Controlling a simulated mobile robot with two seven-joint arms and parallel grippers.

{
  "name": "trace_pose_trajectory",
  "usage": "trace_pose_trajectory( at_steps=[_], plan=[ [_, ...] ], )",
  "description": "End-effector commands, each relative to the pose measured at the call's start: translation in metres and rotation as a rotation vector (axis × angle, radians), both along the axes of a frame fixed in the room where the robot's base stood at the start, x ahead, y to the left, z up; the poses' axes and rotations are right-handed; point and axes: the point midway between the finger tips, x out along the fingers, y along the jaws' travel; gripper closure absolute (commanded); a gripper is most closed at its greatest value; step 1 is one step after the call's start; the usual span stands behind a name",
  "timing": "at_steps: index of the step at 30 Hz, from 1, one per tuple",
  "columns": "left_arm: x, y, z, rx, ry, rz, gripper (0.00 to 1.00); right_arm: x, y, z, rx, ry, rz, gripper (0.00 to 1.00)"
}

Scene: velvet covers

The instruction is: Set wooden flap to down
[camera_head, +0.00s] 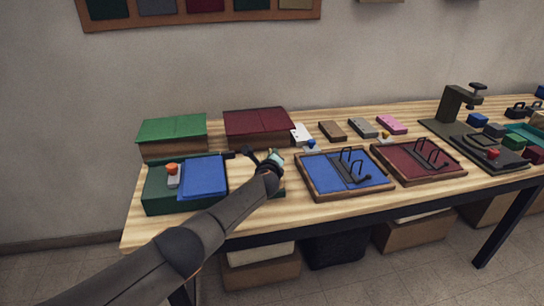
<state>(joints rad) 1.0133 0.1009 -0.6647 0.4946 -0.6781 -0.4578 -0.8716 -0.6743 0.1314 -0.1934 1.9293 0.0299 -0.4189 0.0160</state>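No flap stands out clearly. A small brown wooden-looking piece (332,131) lies at the back middle of the table, between a white piece (301,134) and a grey one (362,127); I cannot tell whether it is the flap. My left gripper (262,157) is over the table's left half, between the green box with the blue panel (203,177) and the blue tray (318,174). My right gripper is out of view.
Behind the gripper stand a green-topped box (172,130) and a dark-red-topped box (258,123). A dark red tray (402,171) and a dark press (455,105) stand to the right. A bare wood strip (245,222) runs along the front edge.

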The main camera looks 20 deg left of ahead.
Motion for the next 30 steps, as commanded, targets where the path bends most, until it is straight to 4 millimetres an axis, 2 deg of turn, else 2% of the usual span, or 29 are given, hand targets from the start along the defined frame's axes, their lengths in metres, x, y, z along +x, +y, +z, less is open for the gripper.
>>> trace_pose_trajectory(
  at_steps=[7, 8, 11, 23, 30],
  plan=[
    [0.001, 0.001, 0.004, 0.005, -0.006, -0.002, 1.0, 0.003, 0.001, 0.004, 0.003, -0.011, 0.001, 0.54],
    [0.001, 0.001, 0.004, 0.005, -0.006, -0.002, 0.83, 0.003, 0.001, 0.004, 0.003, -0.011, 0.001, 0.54],
    [0.001, 0.002, 0.004, 0.006, -0.006, 0.0, 0.72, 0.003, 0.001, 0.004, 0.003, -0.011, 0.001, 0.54],
    [0.0, 0.001, 0.001, 0.003, -0.001, 0.001, 0.72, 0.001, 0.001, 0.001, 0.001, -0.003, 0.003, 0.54],
    [-0.011, -0.001, 0.006, 0.003, 0.001, 0.001, 0.72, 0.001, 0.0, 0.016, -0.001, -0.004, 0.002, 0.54]
  ],
)
